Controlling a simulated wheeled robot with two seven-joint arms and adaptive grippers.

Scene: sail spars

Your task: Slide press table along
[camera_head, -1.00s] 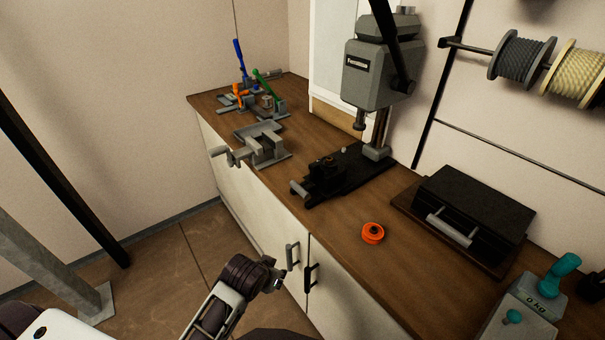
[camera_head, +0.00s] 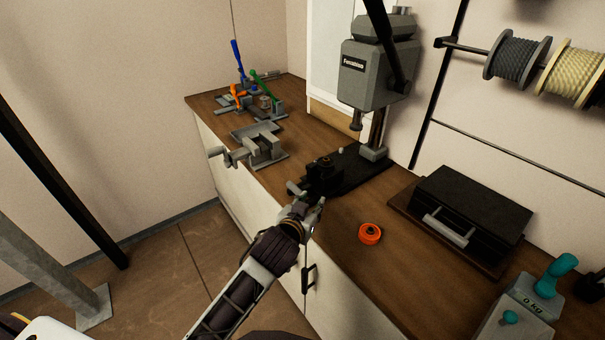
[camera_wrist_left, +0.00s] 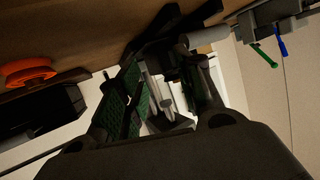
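The drill press (camera_head: 378,75) stands at the back of the wooden bench on a long black base. The black press table (camera_head: 324,173) sits at the front of that base, with a grey handle (camera_head: 294,188) on its near-left side. My left gripper (camera_head: 313,207) is at the bench's front edge, close below the handle. In the left wrist view my left gripper (camera_wrist_left: 165,95) has its green-padded fingers apart, with nothing clearly held between them. The pale handle (camera_wrist_left: 207,37) shows beyond the fingertips; whether they touch it I cannot tell. My right gripper is out of view.
An orange round part (camera_head: 370,233) lies on the bench right of my left gripper. A grey vise (camera_head: 262,148) and clamps with blue and green levers (camera_head: 262,88) stand to the left. A black case (camera_head: 472,213) and a grey box with teal knobs (camera_head: 525,305) are at the right.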

